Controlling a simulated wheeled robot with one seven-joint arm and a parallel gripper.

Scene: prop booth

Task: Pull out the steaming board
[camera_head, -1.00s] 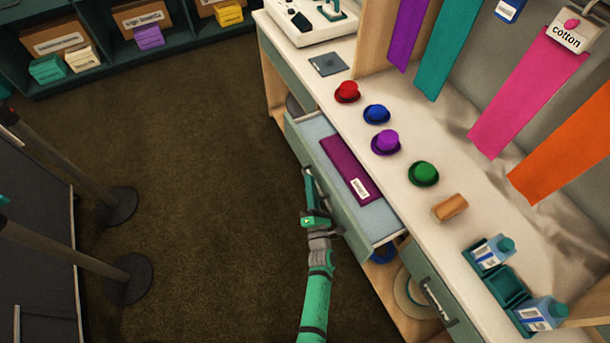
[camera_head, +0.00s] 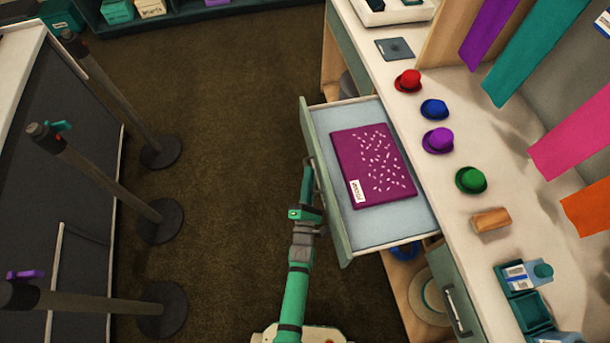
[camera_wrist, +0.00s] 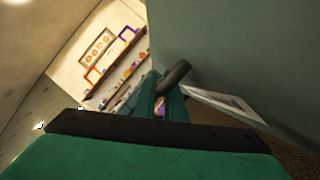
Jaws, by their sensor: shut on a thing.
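A purple board with pale specks (camera_head: 374,160), perhaps the steaming board, lies flat inside an open drawer (camera_head: 375,232) of the white-topped counter. A small white label on it is too small to read. My gripper (camera_head: 308,182) is at the outside of the drawer's front, shut on the drawer handle. In the wrist view, the dark handle (camera_wrist: 174,76) shows between my gripper's fingers (camera_wrist: 160,100). The board is not visible in the wrist view.
Small hats, such as the purple one (camera_head: 438,141), and a wooden block (camera_head: 491,221) stand on the counter (camera_head: 447,205). Posts on round bases (camera_head: 161,220) stand left. Open carpet (camera_head: 225,150) lies between them and the drawer.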

